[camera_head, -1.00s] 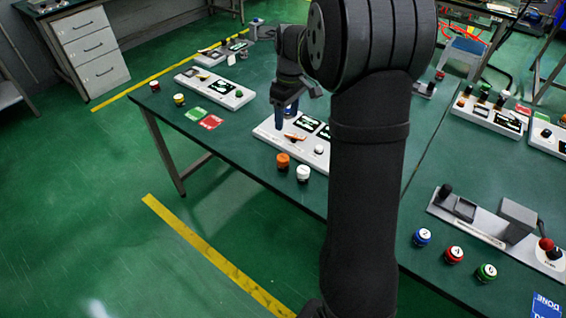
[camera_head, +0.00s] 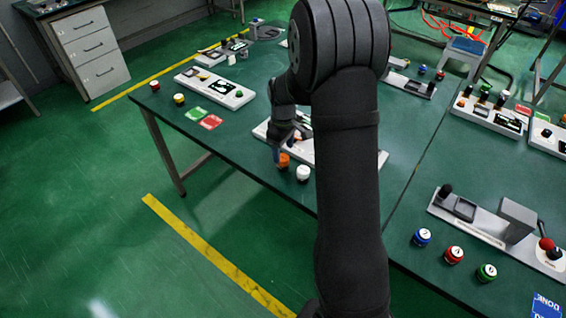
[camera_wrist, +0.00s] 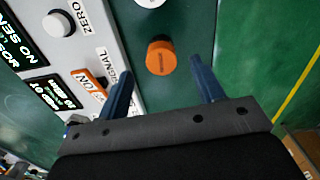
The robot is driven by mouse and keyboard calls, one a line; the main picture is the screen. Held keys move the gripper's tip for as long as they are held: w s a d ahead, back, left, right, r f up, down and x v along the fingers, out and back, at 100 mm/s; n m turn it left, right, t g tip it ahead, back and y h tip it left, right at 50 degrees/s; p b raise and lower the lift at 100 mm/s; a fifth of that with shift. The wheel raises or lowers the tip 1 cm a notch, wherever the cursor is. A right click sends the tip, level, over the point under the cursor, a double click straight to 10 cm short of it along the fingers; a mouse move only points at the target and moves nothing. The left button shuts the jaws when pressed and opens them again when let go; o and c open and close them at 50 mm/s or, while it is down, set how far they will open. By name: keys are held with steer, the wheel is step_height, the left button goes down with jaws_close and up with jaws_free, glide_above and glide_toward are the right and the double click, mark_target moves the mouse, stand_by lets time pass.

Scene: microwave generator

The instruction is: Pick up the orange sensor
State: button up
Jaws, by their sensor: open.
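The orange sensor (camera_wrist: 161,58) is a short round cap on the green table, beside the white panel. In the wrist view it lies ahead of and between the two blue fingers of my gripper (camera_wrist: 160,85), which is open and empty. In the head view the orange sensor (camera_head: 284,160) stands near the table's front edge, and my gripper (camera_head: 277,152) is right by it, partly covering it. Whether the fingers reach down around it I cannot tell.
A white sensor (camera_head: 303,173) stands close to the right of the orange one. The white panel (camera_wrist: 97,22) with screens, a white knob and an orange switch lies just behind. Red and green cards (camera_head: 204,118) lie to the left. My arm hides part of the table.

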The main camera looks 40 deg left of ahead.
mark_target(283, 157)
step_height(283, 157, down, 4)
steer(key=shift+s+f, duration=0.1)
steer(key=shift+f, duration=0.05)
steer(key=c, duration=1.1)
